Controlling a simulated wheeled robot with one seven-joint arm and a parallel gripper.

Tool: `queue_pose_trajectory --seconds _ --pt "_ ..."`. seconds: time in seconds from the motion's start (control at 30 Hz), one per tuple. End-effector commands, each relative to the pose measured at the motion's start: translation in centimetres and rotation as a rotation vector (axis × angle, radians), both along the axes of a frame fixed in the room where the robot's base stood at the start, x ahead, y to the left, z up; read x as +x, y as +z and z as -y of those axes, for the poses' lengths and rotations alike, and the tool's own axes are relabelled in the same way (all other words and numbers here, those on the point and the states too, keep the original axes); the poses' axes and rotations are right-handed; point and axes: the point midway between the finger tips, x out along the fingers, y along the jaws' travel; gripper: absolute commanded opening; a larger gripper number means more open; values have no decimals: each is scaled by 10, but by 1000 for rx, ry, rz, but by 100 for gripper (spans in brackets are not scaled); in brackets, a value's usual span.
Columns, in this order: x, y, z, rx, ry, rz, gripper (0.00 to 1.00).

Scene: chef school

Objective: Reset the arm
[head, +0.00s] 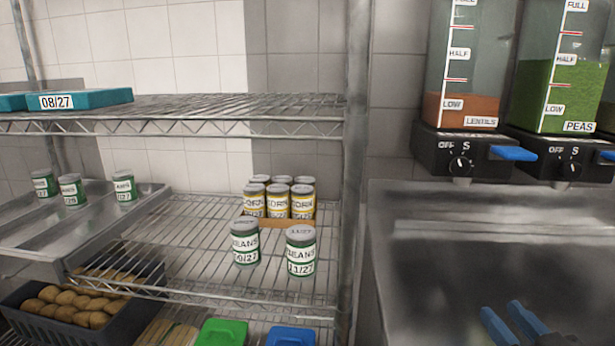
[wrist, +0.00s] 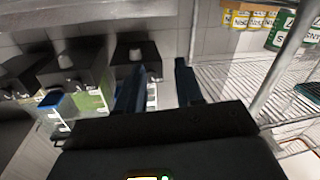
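My gripper (head: 512,318) shows at the bottom right of the head view as two blue fingers, in front of the steel surface. In the wrist view my gripper (wrist: 161,70) has its two fingers apart with nothing between them. The rest of my arm is out of the head view.
Dispensers of lentils (head: 468,112) and peas (head: 562,95) hang at the right. A wire shelf (head: 190,235) holds bean cans (head: 301,252) and corn cans (head: 278,203). A metal post (head: 357,150) separates the two areas. The steel surface (head: 440,270) looks clear.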

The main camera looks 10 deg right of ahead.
Motion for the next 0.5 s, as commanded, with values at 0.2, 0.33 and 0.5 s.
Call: queue_pose_trajectory --seconds 0.2,0.33,0.5 --pt "-71 -54 -44 79 -32 -80 36" --pt "-116 -72 -66 110 -42 -117 36" --pt "-176 -84 -89 135 -35 -156 36"
